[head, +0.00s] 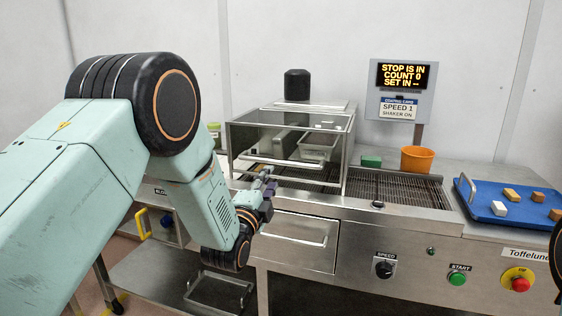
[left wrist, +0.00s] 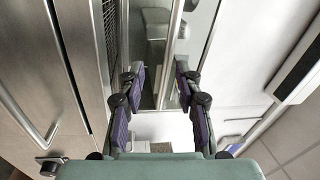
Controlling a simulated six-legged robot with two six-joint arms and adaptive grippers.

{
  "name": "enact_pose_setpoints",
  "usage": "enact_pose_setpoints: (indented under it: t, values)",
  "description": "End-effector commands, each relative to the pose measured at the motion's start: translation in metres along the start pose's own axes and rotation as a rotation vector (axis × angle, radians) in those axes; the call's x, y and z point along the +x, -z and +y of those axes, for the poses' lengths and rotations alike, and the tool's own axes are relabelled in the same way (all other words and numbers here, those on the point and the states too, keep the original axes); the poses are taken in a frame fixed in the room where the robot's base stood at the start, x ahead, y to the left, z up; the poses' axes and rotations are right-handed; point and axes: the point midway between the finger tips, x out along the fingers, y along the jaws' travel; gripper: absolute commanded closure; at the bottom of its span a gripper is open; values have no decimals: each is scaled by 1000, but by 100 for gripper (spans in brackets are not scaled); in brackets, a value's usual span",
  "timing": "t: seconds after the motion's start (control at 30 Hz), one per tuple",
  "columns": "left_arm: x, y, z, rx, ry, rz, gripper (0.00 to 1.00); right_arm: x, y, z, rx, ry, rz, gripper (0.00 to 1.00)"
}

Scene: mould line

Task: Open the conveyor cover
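The conveyor cover (head: 336,165) is a clear box with a metal frame and stands down over the belt in the head view. In the left wrist view, its clear panel and metal frame edge (left wrist: 174,58) show between and beyond the fingers. My left gripper (head: 264,176) is at the cover's lower front left in the head view. In the left wrist view, the left gripper (left wrist: 160,78) has its fingers spread apart, with the frame edge ahead between the tips. I cannot tell whether a finger touches it. My right gripper is not in view.
The belt (head: 410,191) runs out to the right of the cover. An orange cup (head: 417,160) and a green block (head: 371,161) stand behind it. A blue tray (head: 482,208) with several small pieces lies at the right. A drawer front (head: 292,240) is below the cover.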

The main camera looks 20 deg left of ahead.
Motion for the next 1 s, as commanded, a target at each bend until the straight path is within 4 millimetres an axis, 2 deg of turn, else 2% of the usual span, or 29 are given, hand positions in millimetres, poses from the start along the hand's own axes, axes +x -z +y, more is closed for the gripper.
enact_pose_setpoints:
  t: [0.17, 0.37, 0.8, 1.0]
  values:
    - [-3, 1, -7, 110, 31, 5, 66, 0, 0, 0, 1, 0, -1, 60]
    - [0, 1, -8, 155, 36, 4, 66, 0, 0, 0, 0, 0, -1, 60]
    - [58, 2, -9, 153, 35, 4, 66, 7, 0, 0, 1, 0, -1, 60]
    - [74, 2, -9, 152, 34, 4, 66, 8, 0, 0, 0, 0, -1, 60]
